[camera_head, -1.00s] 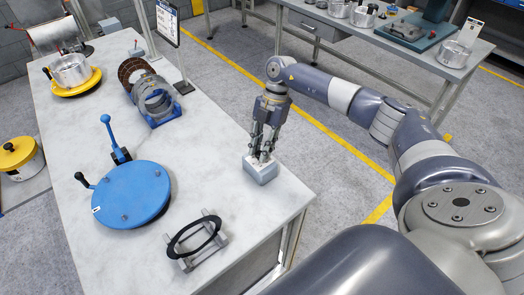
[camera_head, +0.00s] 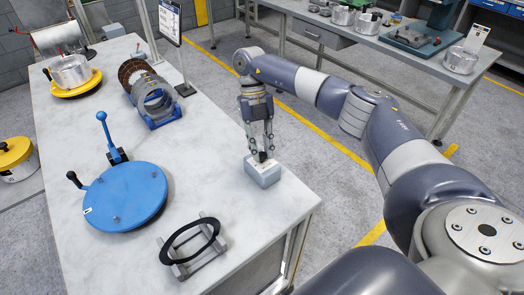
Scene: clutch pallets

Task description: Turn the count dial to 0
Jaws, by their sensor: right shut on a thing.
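A small light grey box (camera_head: 264,175) sits on the white bench near its right edge. A dark knob (camera_head: 262,157), which looks like the count dial, stands on top of it. My right gripper (camera_head: 261,152) points down over the box from above, with its fingertips on either side of the knob and shut on it. The dial's markings are too small to read, so its setting cannot be told. My left gripper is not in view.
A blue round plate fixture (camera_head: 125,195) with lever handles stands left on the bench. A black ring on a grey stand (camera_head: 190,242) is at the front. Rings in a blue rack (camera_head: 153,97) and a sign stand (camera_head: 172,30) are behind. Bare bench surrounds the box.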

